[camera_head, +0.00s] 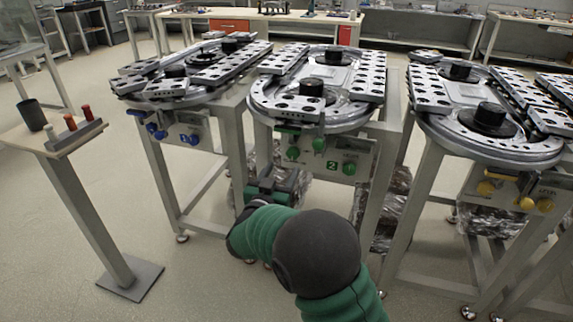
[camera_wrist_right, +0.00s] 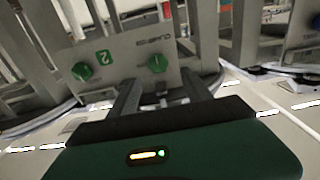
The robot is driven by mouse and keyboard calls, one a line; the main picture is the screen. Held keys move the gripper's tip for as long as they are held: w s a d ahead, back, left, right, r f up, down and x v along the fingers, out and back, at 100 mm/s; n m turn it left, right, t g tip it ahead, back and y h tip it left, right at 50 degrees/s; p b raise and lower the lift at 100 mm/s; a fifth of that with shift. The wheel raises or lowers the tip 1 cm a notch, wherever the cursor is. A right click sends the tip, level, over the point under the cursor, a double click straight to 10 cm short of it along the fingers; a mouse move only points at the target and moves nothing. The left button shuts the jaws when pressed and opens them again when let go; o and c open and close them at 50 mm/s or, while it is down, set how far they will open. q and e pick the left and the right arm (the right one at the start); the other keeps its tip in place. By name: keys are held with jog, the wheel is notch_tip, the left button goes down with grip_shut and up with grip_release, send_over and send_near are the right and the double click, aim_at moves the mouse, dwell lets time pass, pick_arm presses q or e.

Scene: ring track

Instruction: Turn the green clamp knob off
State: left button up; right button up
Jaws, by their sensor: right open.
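The middle station's grey panel (camera_head: 320,158), marked 2, carries a left green knob (camera_head: 292,153) and a right green knob (camera_head: 349,169). The labels are too blurred to tell which knob is the clamp. My right gripper (camera_head: 268,188) is below and left of the panel, open and empty. The right wrist view is upside down. There the gripper's two dark fingers (camera_wrist_right: 162,88) point toward the panel, with one green knob (camera_wrist_right: 156,63) just beyond the gap, apart from them. The other green knob (camera_wrist_right: 82,71) is outside the fingers. My left gripper is out of view.
A station with blue knobs (camera_head: 162,134) stands left, and one with yellow knobs (camera_head: 526,203) right. A small stand (camera_head: 47,147) with a dark cup (camera_head: 32,114) is at far left. Table legs and foil-wrapped items (camera_head: 390,212) flank the space under the middle station.

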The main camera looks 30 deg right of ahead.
aim_at(292, 154)
jog(key=b+x, duration=0.2)
jog(key=x, duration=0.5)
jog(key=shift+d+f, duration=0.15)
jog(key=shift+d, duration=0.05)
jog(key=shift+w+d, duration=0.15)
jog(key=shift+d, duration=0.1)
jog(key=shift+a, duration=0.1)
